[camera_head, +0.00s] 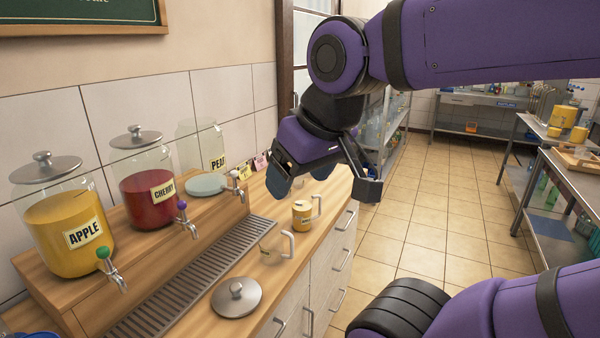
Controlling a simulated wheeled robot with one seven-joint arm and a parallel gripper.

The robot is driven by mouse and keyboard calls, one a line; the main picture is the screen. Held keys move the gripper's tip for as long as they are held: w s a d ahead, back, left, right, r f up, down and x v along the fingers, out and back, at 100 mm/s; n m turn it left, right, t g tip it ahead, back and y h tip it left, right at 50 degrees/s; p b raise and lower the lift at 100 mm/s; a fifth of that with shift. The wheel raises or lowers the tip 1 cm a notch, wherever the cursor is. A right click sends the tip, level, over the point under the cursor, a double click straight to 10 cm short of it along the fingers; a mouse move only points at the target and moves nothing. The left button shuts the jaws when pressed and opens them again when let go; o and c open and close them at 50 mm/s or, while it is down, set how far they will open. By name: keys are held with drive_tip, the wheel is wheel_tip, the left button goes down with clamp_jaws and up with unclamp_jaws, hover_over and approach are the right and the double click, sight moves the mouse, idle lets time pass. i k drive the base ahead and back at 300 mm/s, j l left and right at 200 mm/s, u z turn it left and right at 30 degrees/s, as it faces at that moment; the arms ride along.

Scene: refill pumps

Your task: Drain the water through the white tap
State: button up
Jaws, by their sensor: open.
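The white tap (236,178) has a white knob and a metal spout. It sits on the wooden stand below the glass jar labelled PEAR (187,150), at the stand's far end. The jar has no lid on it and shows a pale bluish layer of water (205,184) low inside. My gripper (322,190) is open and empty, with its fingers spread. It hangs to the right of the white tap in the picture, apart from it and above the far part of the counter. The knob's exact turn is too small to tell.
The APPLE jar (70,215) with a green-knobbed tap (106,258) and the CHERRY jar (145,185) with a purple-knobbed tap (183,210) stand nearer. A drip grate (190,285), loose lid (236,297), clear mug (284,245) and yellow-filled mug (302,217) are in front.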

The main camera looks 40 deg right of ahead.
sight(234, 174)
drive_tip(key=i+l, duration=0.1)
drive_tip(key=l, duration=0.3)
drive_tip(key=i+l, duration=0.15)
drive_tip(key=l, duration=0.25)
drive_tip(key=i+l, duration=0.1)
drive_tip(key=l, duration=0.25)
drive_tip(key=u, duration=0.05)
